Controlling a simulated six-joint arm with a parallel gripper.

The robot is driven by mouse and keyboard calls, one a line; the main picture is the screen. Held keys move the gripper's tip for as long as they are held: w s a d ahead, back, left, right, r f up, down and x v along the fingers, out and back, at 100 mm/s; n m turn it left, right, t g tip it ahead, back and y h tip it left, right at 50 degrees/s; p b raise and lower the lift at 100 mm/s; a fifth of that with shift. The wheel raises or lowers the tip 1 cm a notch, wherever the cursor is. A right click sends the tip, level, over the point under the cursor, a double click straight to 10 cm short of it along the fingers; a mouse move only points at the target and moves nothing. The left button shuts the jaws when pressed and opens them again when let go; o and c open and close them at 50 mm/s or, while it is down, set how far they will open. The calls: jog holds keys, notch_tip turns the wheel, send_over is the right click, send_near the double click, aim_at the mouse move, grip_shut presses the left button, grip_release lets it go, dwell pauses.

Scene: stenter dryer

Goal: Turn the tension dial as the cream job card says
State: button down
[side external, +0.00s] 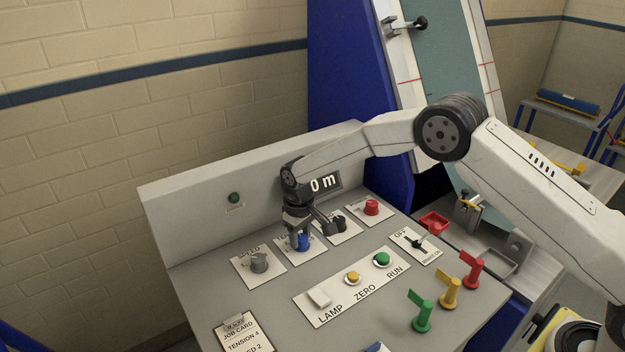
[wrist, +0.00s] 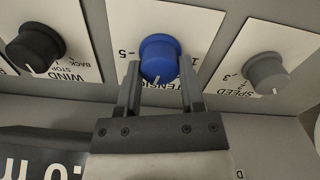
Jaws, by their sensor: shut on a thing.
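The blue tension dial (wrist: 158,52) is a round knob on a white plate marked TENSION. Its white pointer line faces the bottom of the wrist view, with a 5 to its left; the other scale marks are partly hidden. It also shows in the side view (side external: 304,243). My gripper (wrist: 160,78) points at the panel, with its fingers shut on either side of the blue dial. The gripper shows from above in the side view (side external: 300,238). The cream job card (side external: 242,336) lies at the panel's front left and reads TENSION 4; the line below ends in "ED 2".
The grey speed dial (side external: 259,263) and the black wind knob (wrist: 35,47) flank the tension dial closely. A red button (side external: 371,207), yellow zero button (side external: 352,278), green run button (side external: 381,259) and OFF switch (side external: 418,245) are nearby. The display (side external: 322,184) reads 0 m.

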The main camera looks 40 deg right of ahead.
aim_at(301, 237)
jog(key=m, duration=0.5)
jog(key=shift+s, duration=0.1)
jog(key=shift+m, duration=0.3)
jog(key=shift+c, duration=1.1)
grip_release()
jog(key=shift+r, duration=3.9)
